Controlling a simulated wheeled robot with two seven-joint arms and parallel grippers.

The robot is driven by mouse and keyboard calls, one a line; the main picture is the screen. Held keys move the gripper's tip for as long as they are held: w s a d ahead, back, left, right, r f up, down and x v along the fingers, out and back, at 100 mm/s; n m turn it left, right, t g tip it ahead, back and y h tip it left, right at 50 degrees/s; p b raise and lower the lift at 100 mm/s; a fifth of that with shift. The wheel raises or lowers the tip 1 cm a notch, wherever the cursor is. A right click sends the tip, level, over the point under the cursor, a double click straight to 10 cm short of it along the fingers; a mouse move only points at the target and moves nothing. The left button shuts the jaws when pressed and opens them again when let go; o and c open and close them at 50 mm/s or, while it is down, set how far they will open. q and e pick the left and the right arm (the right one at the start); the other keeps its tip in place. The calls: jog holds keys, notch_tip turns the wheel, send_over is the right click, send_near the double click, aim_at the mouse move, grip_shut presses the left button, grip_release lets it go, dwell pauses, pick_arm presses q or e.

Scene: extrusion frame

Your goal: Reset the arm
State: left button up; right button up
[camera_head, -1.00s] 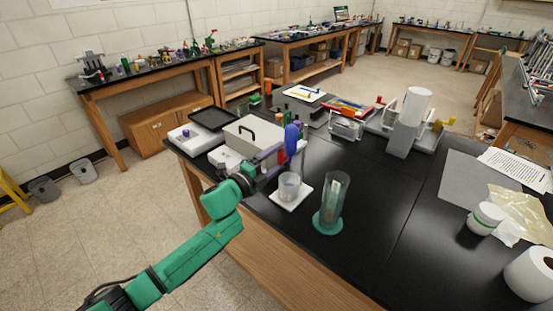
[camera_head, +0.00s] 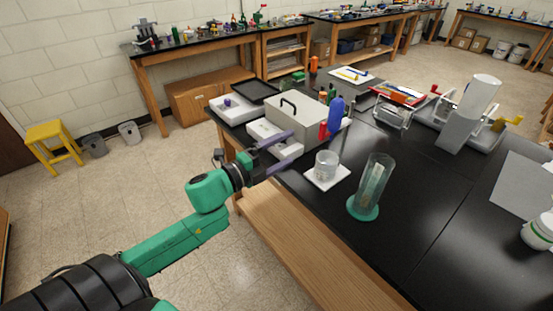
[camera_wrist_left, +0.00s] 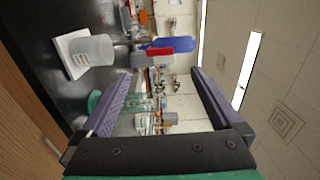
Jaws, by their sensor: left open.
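My left gripper (camera_head: 285,153) is open and empty, with its two purple fingers spread apart, near the left edge of the black bench. It also shows in the left wrist view (camera_wrist_left: 160,98), with nothing between the fingers. My green left arm comes in from the lower left, over the floor beside the bench. A clear beaker (camera_head: 326,165) on a white square pad (camera_head: 328,180) is to the right of the fingers, apart from them. The beaker also shows in the left wrist view (camera_wrist_left: 92,50). My right gripper is not in view.
A tall clear cylinder on a green base (camera_head: 363,207) stands right of the beaker. A grey box with a handle (camera_head: 284,115) and a blue bottle (camera_head: 336,117) stand behind the gripper. Open floor (camera_head: 110,215) lies left of the bench.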

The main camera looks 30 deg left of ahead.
pick_arm(q)
jog(key=shift+v, duration=1.2)
jog(key=a+f+n+g+y, duration=0.2)
jog(key=a+f+n+y, duration=0.55)
jog(key=f, duration=0.75)
jog(key=s+a+f+n+g, duration=0.1)
jog(key=s+a+f+n, duration=0.15)
jog(key=f, duration=0.45)
jog(key=s+a+f+n+g, duration=0.1)
jog(key=s+a+f+g, duration=0.15)
jog(key=f, duration=0.45)
jog(key=s+a+f+n+g, duration=0.1)
jog(key=s+f+n, duration=0.15)
jog(key=f, duration=0.55)
jog(key=s+d+f+n+g+b, duration=0.1)
jog(key=s+d+f+n+g, duration=0.15)
jog(key=s+f, duration=0.55)
jog(key=s+d+f+n+g, duration=0.1)
jog(key=s+d+f+g, duration=0.2)
jog(key=s+f, duration=0.5)
jog(key=s+d+f+n+g, duration=0.1)
jog(key=s+d+f, duration=0.2)
jog(key=s, duration=0.3)
jog(key=s+d+f+n+g, duration=0.1)
jog(key=s+d+f+g, duration=0.1)
jog(key=s+d+f, duration=0.2)
jog(key=s, duration=0.3)
jog(key=shift+d+f+n+g+h, duration=0.15)
jog(key=shift+n+g+h, duration=0.15)
jog(key=shift+n+h, duration=0.1)
